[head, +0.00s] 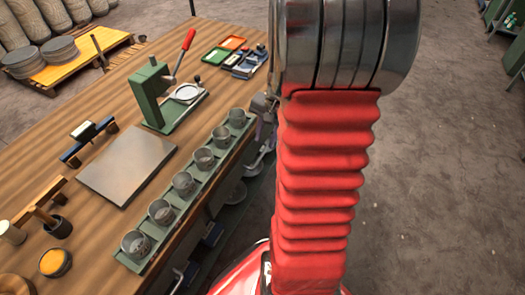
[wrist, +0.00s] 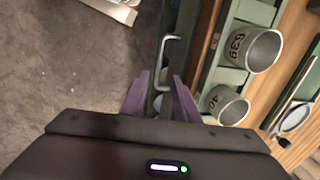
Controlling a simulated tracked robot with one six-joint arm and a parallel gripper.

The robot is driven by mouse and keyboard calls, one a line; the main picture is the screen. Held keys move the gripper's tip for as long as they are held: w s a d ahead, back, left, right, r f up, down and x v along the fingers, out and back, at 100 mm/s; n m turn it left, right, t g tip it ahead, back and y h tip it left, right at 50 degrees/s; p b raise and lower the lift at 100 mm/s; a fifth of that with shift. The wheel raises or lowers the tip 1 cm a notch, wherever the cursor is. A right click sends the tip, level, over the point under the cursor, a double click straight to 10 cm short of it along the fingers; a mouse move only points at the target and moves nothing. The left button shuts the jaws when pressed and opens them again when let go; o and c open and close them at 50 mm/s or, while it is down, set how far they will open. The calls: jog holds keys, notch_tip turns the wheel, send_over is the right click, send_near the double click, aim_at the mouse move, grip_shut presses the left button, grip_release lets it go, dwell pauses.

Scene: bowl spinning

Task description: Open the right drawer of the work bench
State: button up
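The work bench (head: 110,85) has a wooden top and fills the left of the head view. In the wrist view a pale bar handle (wrist: 162,50) shows on the dark green bench front (wrist: 200,55), just beyond the fingertips and roughly in line with the gap. My gripper (wrist: 160,85) has two purple fingers spread apart, with nothing visibly held. I cannot tell whether they touch the handle. In the head view my gripper is at the bench's right front edge, mostly hidden behind my red arm. The drawer face is largely hidden, and I see no open drawer gap.
A green tray (head: 147,265) with several metal cups runs along the bench's front edge. Numbered cups (wrist: 248,48) stand close beside my gripper in the wrist view. A green press (head: 155,98) stands on the top. Grey floor (head: 440,170) right of the bench is clear.

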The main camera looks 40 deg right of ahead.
aim_at(261, 155)
jog(key=f, duration=0.2)
jog(key=w+f, duration=0.1)
jog(key=f, duration=0.5)
jog(key=shift+w+a+f, duration=0.1)
jog(key=shift+w+a, duration=0.15)
jog(key=shift+c, duration=0.5)
grip_shut()
jog(key=shift+d, duration=0.1)
